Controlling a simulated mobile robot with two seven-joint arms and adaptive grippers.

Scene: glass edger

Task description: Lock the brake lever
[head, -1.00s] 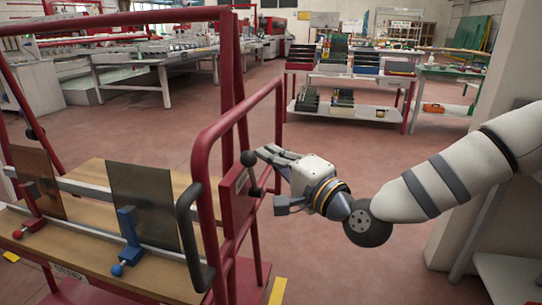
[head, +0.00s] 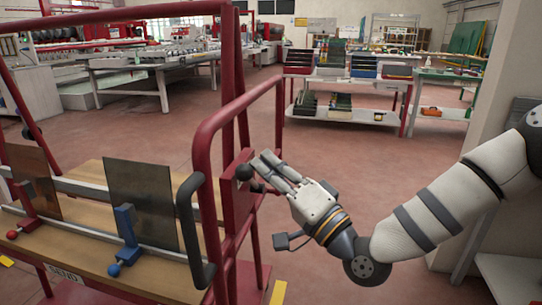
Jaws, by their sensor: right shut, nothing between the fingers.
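The brake lever is on a red plate (head: 232,192) on the right end of a red cart frame. Its round black knob (head: 243,172) shows in front of the plate. A short dark red rod runs from there to the right, below my fingers. My right gripper (head: 266,163) is shut and empty, just right of the knob, fingers pointing up and left. I cannot tell whether the fingers touch the lever. My left gripper is not in view.
The cart's red rail (head: 208,140) and black handle (head: 187,225) stand left of my gripper. On the cart's wooden deck (head: 90,245) stand a dark panel (head: 153,205) and a brown panel (head: 38,183) in clamps. Open floor lies behind; a wall (head: 490,110) is at right.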

